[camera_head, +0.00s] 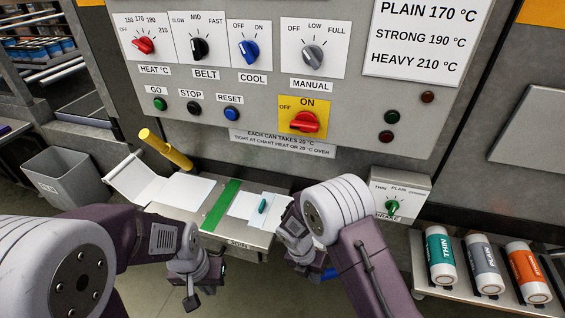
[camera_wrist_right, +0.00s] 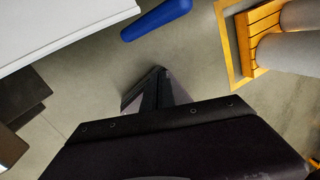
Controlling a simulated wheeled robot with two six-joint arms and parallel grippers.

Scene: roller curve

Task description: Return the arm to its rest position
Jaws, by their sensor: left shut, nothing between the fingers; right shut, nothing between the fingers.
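My left arm comes in from the left in the head view. Its gripper (camera_head: 190,297) hangs down in front of the bench, low in the picture, shut and empty. My right arm bends over the right end of the bench, and its gripper (camera_head: 303,268) points down past the front edge. In the right wrist view the right gripper's fingers (camera_wrist_right: 157,85) are together with nothing between them, above bare floor. The right arm's bulky joint hides part of the bench's right end.
A control panel (camera_head: 355,108) with knobs and buttons stands behind the bench (camera_head: 259,238). White sheets, a green strip (camera_head: 221,205) and a small teal marker (camera_head: 262,205) lie there. A bin (camera_head: 66,178) is left; several cans (camera_head: 440,255) are right. A blue bar (camera_wrist_right: 157,18) shows near the right gripper.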

